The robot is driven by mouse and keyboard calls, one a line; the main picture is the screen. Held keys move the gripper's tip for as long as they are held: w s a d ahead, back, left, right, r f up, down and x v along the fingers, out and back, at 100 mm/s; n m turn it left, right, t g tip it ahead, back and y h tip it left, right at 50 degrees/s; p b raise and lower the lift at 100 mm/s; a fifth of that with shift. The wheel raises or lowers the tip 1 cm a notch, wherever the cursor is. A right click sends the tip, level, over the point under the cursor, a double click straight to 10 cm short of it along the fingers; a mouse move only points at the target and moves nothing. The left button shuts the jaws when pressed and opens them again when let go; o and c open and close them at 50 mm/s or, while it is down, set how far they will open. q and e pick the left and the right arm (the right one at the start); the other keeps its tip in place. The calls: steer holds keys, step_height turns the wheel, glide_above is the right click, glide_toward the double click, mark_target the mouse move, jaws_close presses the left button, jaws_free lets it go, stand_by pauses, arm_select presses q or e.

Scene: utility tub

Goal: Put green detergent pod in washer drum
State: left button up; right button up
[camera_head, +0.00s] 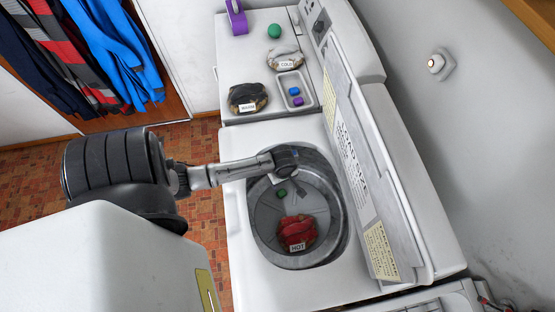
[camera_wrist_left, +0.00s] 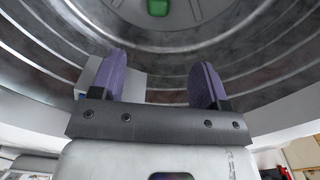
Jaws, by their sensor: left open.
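The green detergent pod (camera_head: 281,193) lies inside the washer drum (camera_head: 262,225), on the upper part of its floor. It also shows in the left wrist view (camera_wrist_left: 157,7) at the top edge, ahead of my fingers. My left gripper (camera_wrist_left: 160,78) is open and empty, its two purple fingers apart and pointing into the drum. In the head view my left arm reaches over the drum's rim and hides much of the gripper. The fingers and the pod are apart. My right gripper is not in view.
A red bundle labelled HOT (camera_head: 297,231) lies in the drum. The open lid (camera_head: 352,150) stands along the right. Behind are a small tray (camera_head: 309,101) with blue and purple pods, two dark-and-grey bundles, a green ball (camera_head: 274,31) and a purple item (camera_head: 237,18).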

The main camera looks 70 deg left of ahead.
arm_select(q)
steer(key=s+d+r+m+t, duration=0.1)
steer(key=s+d+r+m, duration=0.3)
steer(key=d+r+m, duration=0.3)
steer(key=s+d+r+m+t, duration=0.2)
steer(key=s+d+r+m, duration=0.3)
steer(key=m, duration=0.9)
steer(key=shift+d+r, duration=1.15)
steer(key=shift+r, duration=0.3)
steer(key=shift+r, duration=0.1)
step_height(320, 180, up, 17)
steer(key=p, duration=1.7)
steer(key=shift+r+p, duration=0.2)
steer(key=shift+p, duration=0.15)
